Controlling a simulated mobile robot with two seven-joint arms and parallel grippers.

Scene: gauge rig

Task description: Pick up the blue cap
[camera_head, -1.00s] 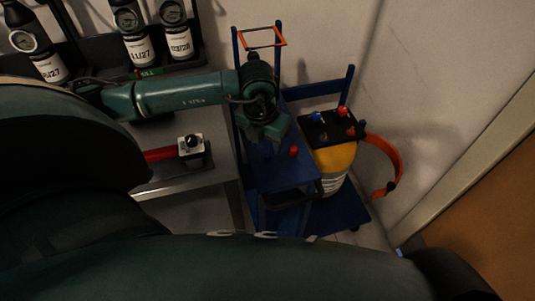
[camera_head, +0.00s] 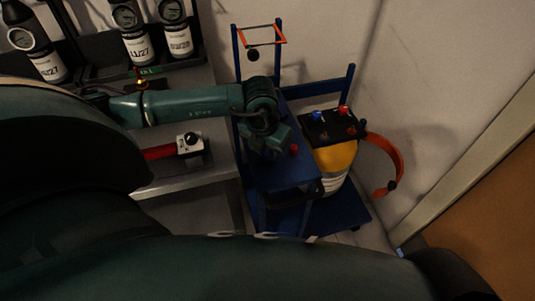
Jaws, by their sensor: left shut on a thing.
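My left gripper (camera_head: 265,146) reaches in from the left and points down over the blue trolley's upper shelf (camera_head: 285,172). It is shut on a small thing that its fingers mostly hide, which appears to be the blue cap. A red cap (camera_head: 294,149) stands on the shelf just right of the fingers. Another blue knob (camera_head: 317,116) and a red knob (camera_head: 343,111) sit on a black panel (camera_head: 326,130) above a yellow cylinder (camera_head: 334,157). My right gripper is not in view.
A grey bench (camera_head: 195,178) at left holds a red-handled device with a white box (camera_head: 190,144). Gauge bottles (camera_head: 137,47) stand in a rack at the back left. An orange headband (camera_head: 390,160) hangs at the trolley's right, and an orange frame (camera_head: 262,36) tops its post.

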